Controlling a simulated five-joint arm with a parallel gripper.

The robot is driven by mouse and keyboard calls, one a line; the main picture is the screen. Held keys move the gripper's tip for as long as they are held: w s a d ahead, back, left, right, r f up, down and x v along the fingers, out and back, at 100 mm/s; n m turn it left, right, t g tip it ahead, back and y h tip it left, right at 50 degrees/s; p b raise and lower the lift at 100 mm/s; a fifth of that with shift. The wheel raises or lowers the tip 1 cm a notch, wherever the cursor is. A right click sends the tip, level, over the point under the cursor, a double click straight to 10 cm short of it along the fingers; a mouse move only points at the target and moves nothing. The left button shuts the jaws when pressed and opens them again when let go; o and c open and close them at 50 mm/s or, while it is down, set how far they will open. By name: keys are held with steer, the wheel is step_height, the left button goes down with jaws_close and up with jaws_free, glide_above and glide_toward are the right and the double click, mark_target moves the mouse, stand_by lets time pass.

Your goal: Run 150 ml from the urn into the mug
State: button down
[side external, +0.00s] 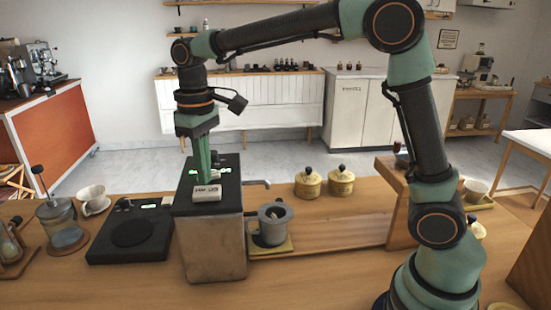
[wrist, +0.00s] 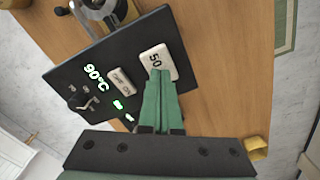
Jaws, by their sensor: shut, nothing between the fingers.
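The urn (side external: 215,248) is a steel box with a black top, standing on the wooden counter. Its spout (side external: 257,183) sticks out to the right. A grey mug (side external: 273,229) stands below the spout; no stream can be made out. My gripper (side external: 204,182) points down at the urn's top with green fingers shut and empty. The fingertips are at a white button (side external: 207,193). In the wrist view the fingers (wrist: 160,73) cover part of this button (wrist: 154,57), marked "50" in its visible part. Whether they press it I cannot tell.
Left of the urn is a black scale (side external: 130,235). Two yellow lidded pots (side external: 308,184) stand right of the spout.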

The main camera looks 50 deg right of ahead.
steer(key=shift+f, duration=1.05)
steer(key=shift+r, duration=1.05)
steer(key=shift+f, duration=0.9)
stand_by(1.7)
steer(key=shift+r, duration=0.9)
steer(key=shift+r, duration=0.1)
stand_by(1.1)
